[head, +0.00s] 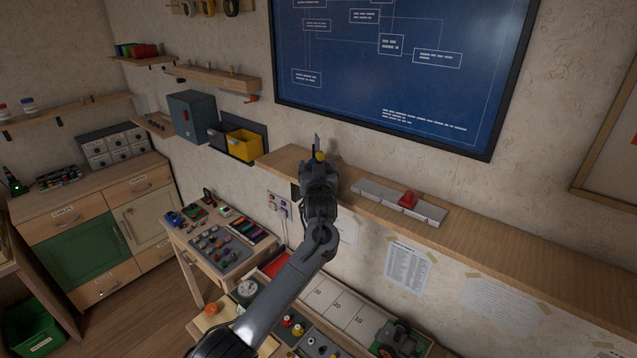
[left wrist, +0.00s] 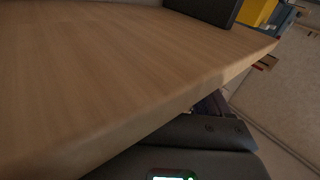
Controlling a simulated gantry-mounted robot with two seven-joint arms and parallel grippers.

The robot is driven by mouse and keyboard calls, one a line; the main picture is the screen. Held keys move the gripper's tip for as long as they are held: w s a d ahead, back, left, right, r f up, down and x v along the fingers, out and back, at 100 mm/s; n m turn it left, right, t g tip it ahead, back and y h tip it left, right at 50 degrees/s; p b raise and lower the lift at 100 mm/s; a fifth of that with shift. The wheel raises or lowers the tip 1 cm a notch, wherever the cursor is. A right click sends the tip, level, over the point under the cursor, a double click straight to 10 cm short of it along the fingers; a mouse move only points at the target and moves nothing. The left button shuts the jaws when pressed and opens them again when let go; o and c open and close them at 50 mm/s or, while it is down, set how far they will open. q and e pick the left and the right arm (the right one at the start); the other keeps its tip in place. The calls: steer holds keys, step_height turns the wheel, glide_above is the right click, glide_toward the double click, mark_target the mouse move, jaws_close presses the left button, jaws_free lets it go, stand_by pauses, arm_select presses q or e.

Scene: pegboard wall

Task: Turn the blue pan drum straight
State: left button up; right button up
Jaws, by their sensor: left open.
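I cannot make out a blue pan drum in either view. My left gripper (head: 318,152) is open at the left end of the long wooden wall shelf (head: 520,243), and its arm rises from below. A small yellow thing (head: 320,156) shows at the gripper; I cannot tell whether it lies between the fingers or behind them. The gripper hides part of the shelf. In the left wrist view, the bare wooden shelf top (left wrist: 100,70) fills most of the picture, and no held object shows. My right gripper is not in view.
A grey rail with a red piece (head: 408,200) lies on the shelf right of my gripper. A yellow bin (head: 243,145) and a blue-grey cabinet (head: 192,117) hang to the left. Below stands a cluttered small table (head: 222,245). The shelf's right part is clear.

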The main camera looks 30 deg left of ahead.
arm_select(q)
steer(key=b+v, duration=0.1)
steer(key=v, duration=0.8)
steer(key=shift+s, duration=0.1)
